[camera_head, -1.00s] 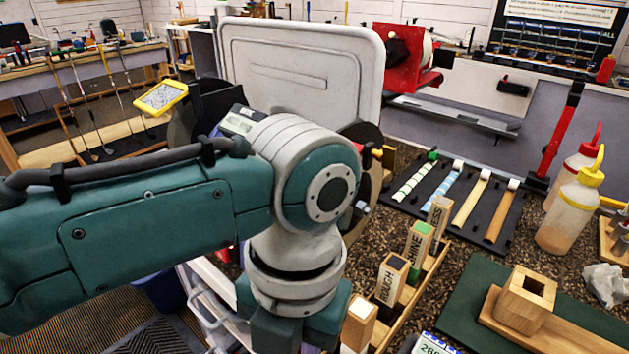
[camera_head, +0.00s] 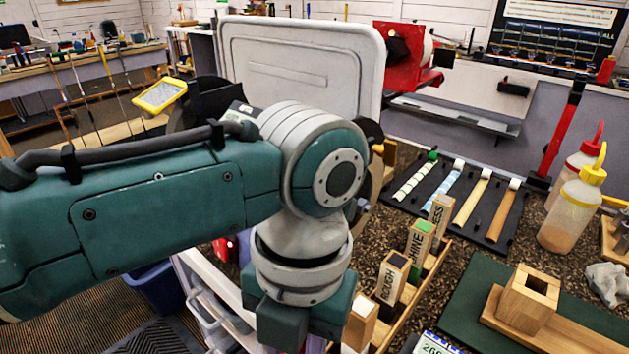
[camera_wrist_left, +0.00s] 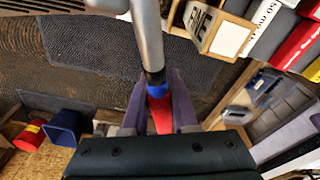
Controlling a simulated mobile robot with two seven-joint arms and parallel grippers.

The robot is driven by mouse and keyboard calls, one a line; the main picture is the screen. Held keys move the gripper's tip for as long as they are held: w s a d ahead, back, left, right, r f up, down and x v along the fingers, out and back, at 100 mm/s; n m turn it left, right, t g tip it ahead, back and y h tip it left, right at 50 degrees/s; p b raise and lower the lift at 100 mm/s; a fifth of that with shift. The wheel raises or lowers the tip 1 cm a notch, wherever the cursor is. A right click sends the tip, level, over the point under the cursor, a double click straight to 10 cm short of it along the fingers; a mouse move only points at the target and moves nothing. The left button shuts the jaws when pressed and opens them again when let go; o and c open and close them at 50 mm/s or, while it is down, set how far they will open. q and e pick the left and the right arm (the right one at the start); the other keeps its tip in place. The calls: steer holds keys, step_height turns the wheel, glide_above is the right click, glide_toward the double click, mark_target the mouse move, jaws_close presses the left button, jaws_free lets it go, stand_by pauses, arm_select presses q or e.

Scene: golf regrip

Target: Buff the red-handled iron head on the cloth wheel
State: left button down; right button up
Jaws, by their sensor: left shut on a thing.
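In the left wrist view my left gripper (camera_wrist_left: 160,115) is shut on the red handle (camera_wrist_left: 160,112) of the iron, just below a blue band. The grey shaft (camera_wrist_left: 148,40) runs up out of the picture, so the iron's head is out of sight. In the head view my left arm fills the middle and hides its fingertips and the club. The tan edge of a round disc (camera_head: 376,178) shows behind my arm; I cannot tell whether it is the cloth wheel. My right gripper is not in view.
A grey panel (camera_head: 300,65) stands behind my arm. Several labelled wooden blocks (camera_head: 391,278) stand along the bench's near edge. A black tray of strips (camera_head: 490,240), squeeze bottles (camera_head: 572,210) and a wooden block holder (camera_head: 530,298) occupy the right. A blue bin (camera_head: 155,288) stands below left.

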arm_select(q)
steer(key=shift+w+d, duration=0.15)
stand_by(0.5)
steer(key=shift+s+d, duration=0.25)
steer(key=shift+d, duration=0.1)
stand_by(0.5)
steer(key=shift+w+a, duration=0.3)
steer(key=shift+a, duration=0.05)
stand_by(0.4)
steer(key=shift+s+d, duration=0.3)
steer(key=shift+d, duration=0.05)
stand_by(0.4)
steer(key=shift+w+a, duration=0.3)
steer(key=shift+a, duration=0.05)
stand_by(0.5)
steer(key=s+a+p, duration=0.2)
steer(key=s+p, duration=0.1)
steer(key=p, duration=0.1)
steer(key=shift+a, duration=0.1)
steer(key=shift+w, duration=0.1)
